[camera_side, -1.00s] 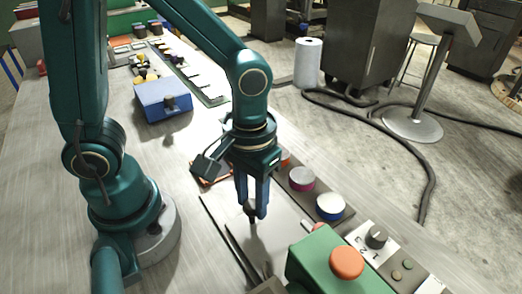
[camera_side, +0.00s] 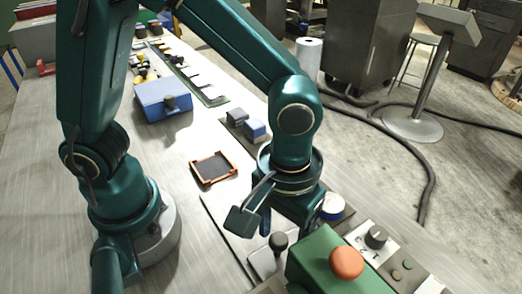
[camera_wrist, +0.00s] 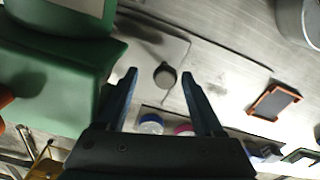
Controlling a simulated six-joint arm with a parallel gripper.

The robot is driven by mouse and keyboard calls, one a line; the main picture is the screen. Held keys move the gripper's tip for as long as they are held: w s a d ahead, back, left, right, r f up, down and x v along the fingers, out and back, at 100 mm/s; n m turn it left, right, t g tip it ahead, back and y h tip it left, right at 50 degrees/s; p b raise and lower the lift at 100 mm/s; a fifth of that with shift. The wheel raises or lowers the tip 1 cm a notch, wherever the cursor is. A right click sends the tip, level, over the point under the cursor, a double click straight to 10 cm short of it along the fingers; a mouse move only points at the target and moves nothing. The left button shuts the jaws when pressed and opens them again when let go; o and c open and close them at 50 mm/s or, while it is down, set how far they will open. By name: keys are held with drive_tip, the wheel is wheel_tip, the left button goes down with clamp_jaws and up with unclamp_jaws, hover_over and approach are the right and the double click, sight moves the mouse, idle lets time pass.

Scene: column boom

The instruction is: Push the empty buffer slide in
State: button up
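The slide (camera_side: 262,263) is a pale flat plate with an upright dark knob (camera_side: 278,241), beside the green box in the side view. In the wrist view the knob (camera_wrist: 165,75) stands on the pale plate (camera_wrist: 176,51), with nothing else seen on it. My gripper (camera_wrist: 159,77) is open and empty. Its two fingers appear on either side of the knob in the wrist picture, but the knob looks beyond the tips, not held. In the side view my gripper (camera_side: 285,222) hangs just above and behind the knob; its fingers are partly hidden by the wrist camera bracket.
A green box with an orange button (camera_side: 346,262) stands close to the slide at the front. An orange-framed tray (camera_side: 213,168) lies behind.

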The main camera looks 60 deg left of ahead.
drive_tip(key=shift+r, duration=0.1)
drive_tip(key=shift+r, duration=2.5)
drive_tip(key=s+a+r+m+t, duration=0.1)
drive_tip(key=a+r+t, duration=0.1)
drive_tip(key=a, duration=0.5)
drive_tip(key=s+a+r+m+t, duration=0.1)
drive_tip(key=a+r+m+t, duration=0.1)
drive_tip(key=a, duration=0.5)
drive_tip(key=shift+s+r+t, duration=0.15)
drive_tip(key=shift+r+t, duration=0.5)
drive_tip(key=shift+t, duration=0.15)
